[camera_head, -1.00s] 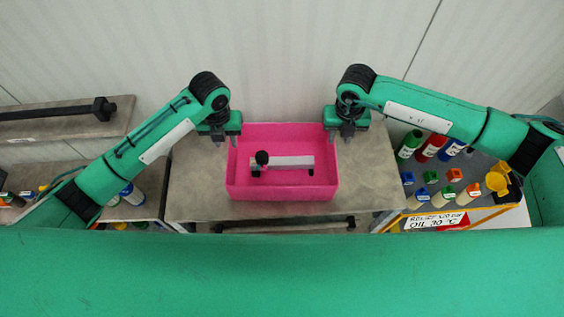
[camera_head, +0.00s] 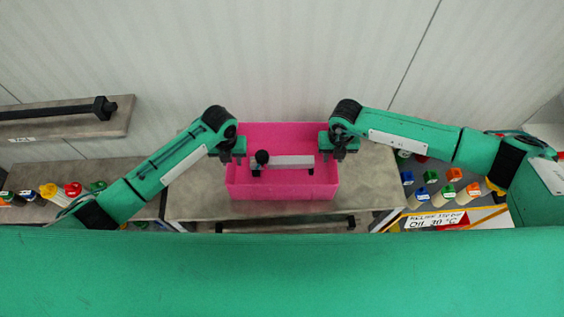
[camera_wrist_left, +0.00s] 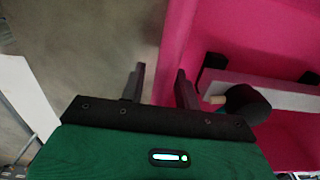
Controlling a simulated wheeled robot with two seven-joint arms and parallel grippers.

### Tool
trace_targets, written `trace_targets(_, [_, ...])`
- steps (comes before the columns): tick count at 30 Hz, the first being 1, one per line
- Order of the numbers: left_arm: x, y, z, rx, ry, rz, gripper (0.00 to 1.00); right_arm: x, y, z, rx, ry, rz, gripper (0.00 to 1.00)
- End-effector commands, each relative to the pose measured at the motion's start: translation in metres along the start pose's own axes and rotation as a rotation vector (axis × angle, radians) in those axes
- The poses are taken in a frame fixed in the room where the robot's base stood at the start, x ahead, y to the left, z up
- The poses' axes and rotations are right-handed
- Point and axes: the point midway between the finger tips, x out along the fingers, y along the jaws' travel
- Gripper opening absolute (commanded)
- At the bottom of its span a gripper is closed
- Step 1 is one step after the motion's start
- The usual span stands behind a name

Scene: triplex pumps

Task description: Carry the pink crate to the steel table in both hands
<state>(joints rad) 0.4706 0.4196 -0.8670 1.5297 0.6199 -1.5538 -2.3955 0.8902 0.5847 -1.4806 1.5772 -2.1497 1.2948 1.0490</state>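The pink crate (camera_head: 282,193) stands on a grey-brown bench top (camera_head: 198,198) in the middle of the head view. A bar-shaped part with a black knob (camera_head: 285,161) lies inside it. My left gripper (camera_head: 232,157) is at the crate's left wall. In the left wrist view its fingers (camera_wrist_left: 160,88) are spread, with the pink wall's edge between them and a gap beside the outer finger. My right gripper (camera_head: 334,155) is at the crate's right wall, with its fingers apart around the rim. Whether it touches the wall is hard to see.
On the right stand several bottles and coloured blocks (camera_head: 453,174) by a labelled sign (camera_head: 433,221). Several coloured-capped bottles (camera_head: 73,190) stand on the left. A shelf with a dark bar (camera_head: 60,112) is at the upper left. A wall (camera_head: 280,60) rises behind the crate.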

Motion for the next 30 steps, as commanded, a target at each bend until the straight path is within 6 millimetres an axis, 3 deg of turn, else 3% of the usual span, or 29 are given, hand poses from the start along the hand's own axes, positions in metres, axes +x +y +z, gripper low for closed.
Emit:
trace_targets(1, [0.0, 0.0, 0.0, 0.0, 0.0, 0.0, 0.32, 0.0, 0.0, 0.0, 0.0, 0.0, 0.0, 0.32])
trace_targets(6, [0.0, 0.0, 0.0, 0.0, 0.0, 0.0, 0.0, 0.0, 0.0, 0.0, 0.0, 0.0, 0.0, 0.0])
trace_targets(20, [-0.002, 0.0, 0.001, 0.0, -0.001, 0.0, 0.0, -0.002, 0.0, 0.001, 0.0, -0.001, 0.001, 0.0])
trace_targets(30, [-0.019, 0.0, 0.001, -0.001, -0.001, 0.0, 0.0, -0.019, 0.0, 0.001, 0.0, -0.001, 0.0, 0.0])
